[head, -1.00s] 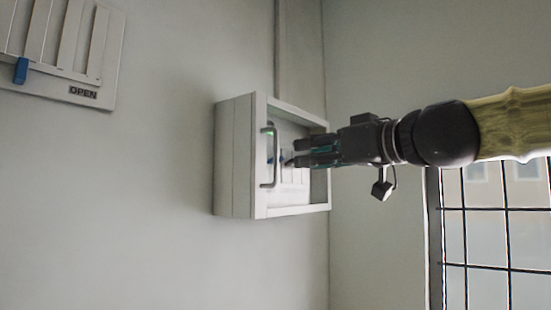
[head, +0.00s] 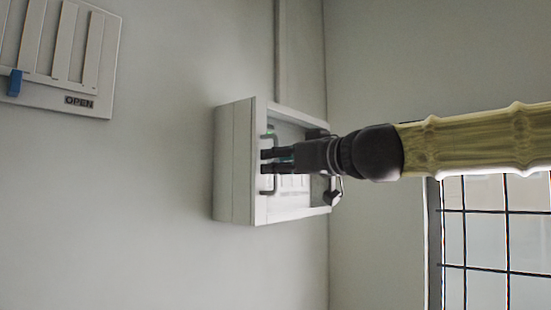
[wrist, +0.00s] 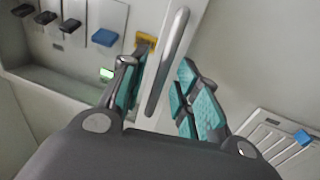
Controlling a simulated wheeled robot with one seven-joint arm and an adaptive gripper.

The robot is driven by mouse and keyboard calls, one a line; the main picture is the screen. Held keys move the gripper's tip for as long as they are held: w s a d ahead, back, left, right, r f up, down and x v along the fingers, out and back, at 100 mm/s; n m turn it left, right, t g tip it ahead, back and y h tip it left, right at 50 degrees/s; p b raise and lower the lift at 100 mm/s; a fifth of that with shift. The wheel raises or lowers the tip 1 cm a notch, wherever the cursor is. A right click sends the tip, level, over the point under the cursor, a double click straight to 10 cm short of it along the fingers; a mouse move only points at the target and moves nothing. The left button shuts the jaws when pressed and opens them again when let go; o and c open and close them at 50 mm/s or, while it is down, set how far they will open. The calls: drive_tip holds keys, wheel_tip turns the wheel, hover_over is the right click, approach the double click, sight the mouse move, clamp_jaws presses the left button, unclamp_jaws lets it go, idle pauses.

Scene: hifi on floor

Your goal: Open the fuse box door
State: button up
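The fuse box (head: 232,165) is a pale box on the wall, with its door shut as far as I can tell. Its door has a grey bar handle (head: 268,190), which also shows in the wrist view (wrist: 168,60). My gripper (head: 264,161) is at the handle, with its fingers partly covering the bar in the head view. In the wrist view my gripper (wrist: 163,78) is open, with one teal-padded finger on each side of the bar. Whether a finger touches the bar is hard to tell.
Inside the box are several black switches (wrist: 70,26), a blue one (wrist: 104,37) and a yellow part (wrist: 146,40). A panel marked OPEN with a blue slider (head: 15,83) is on the wall at upper left. A barred window (head: 495,240) is at lower right.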

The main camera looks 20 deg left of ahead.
drive_tip(key=shift+w+a, duration=0.3)
drive_tip(key=shift+a, duration=0.15)
clamp_jaws()
drive_tip(key=shift+d, duration=0.15)
